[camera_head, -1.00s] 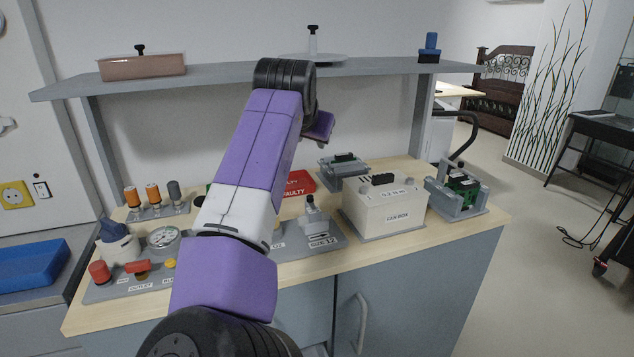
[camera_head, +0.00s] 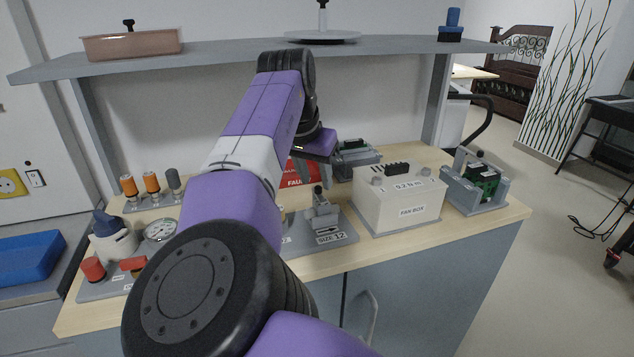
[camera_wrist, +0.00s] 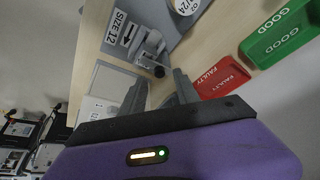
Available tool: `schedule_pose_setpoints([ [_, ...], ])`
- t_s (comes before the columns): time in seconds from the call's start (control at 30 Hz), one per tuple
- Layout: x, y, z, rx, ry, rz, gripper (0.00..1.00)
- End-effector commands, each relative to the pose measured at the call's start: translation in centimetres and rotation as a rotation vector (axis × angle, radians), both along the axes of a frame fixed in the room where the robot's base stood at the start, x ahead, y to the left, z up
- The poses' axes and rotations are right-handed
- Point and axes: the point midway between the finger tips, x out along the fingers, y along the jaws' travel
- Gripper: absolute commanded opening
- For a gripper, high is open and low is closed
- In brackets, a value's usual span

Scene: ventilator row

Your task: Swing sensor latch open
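No label reading "sensor" is legible, so I cannot tell for sure which latch is meant. A grey fixture (camera_head: 475,184) at the right end of the bench holds a green board, with a black-knobbed lever upright beside it. A similar grey fixture (camera_head: 358,155) stands behind the fan box, partly hidden. A small clamp with a dark knob (camera_head: 321,205) stands on the plate marked SIZE 12; it also shows in the wrist view (camera_wrist: 152,48). My gripper (camera_wrist: 160,92) is open and empty, above the bench near this clamp, apart from it.
The fan box (camera_head: 400,205) stands right of the clamp. A red FAULTY tray (camera_head: 292,176) and a green GOOD tray (camera_wrist: 278,36) lie close to my gripper. The shelf (camera_head: 230,57) runs above. Valves and a gauge (camera_head: 160,229) fill the bench's left.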

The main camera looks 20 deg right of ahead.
Motion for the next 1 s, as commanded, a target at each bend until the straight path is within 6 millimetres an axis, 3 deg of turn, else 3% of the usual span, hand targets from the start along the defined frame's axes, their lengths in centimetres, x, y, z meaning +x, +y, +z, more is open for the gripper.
schedule_pose_setpoints([
  [0.2, 0.5, -0.5, -1.8, 0.000, 0.001, 0.000, 0.38],
  [0.5, 0.6, -0.6, -2.0, -0.001, -0.001, 0.000, 0.38],
  [0.7, 0.6, -0.6, -1.9, -0.001, -0.001, 0.000, 0.00],
  [1.0, 0.5, -0.6, -1.9, 0.000, 0.000, 0.009, 0.00],
])
